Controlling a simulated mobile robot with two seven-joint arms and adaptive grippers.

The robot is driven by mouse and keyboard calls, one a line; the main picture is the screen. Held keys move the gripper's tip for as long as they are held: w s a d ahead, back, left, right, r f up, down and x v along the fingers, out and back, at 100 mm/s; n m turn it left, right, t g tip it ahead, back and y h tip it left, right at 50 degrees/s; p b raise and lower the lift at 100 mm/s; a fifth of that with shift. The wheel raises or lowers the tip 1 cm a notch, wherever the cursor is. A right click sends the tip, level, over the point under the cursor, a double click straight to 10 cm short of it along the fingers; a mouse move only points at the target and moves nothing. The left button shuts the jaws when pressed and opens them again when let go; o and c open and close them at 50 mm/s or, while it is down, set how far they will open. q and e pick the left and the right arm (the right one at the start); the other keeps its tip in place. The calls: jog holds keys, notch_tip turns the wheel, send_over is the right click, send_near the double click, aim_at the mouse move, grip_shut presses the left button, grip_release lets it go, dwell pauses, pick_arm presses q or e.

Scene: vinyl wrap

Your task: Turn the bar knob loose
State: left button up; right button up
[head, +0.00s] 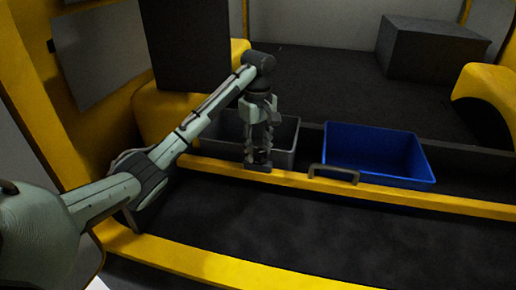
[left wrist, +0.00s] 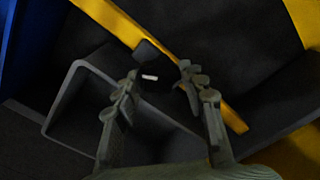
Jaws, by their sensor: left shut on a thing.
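The bar knob (left wrist: 158,80) is a dark round piece with a short white mark, seen between my left fingertips in the left wrist view. In the head view a dark piece (head: 257,167) shows at the yellow bar (head: 300,180), right below the fingers. My left gripper (head: 259,156) points down over the bar and is shut on the knob; it also shows in the left wrist view (left wrist: 160,84), one finger on each side of the knob. The fingers hide part of the knob in the head view. My right gripper is not in view.
A grey bin (head: 290,140) stands right behind the gripper, and a blue bin (head: 375,155) stands to its right. A dark handle (head: 333,173) sits on the bar. A dark box (head: 428,50) stands at the back right. The dark floor in front of the bar is clear.

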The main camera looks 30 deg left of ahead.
aim_at(257, 153)
pick_arm(q)
jog(key=shift+a, duration=0.1)
jog(key=o, duration=1.2)
jog(key=shift+c, duration=0.2)
jog(key=shift+r, duration=0.1)
notch_tip(257, 153, up, 12)
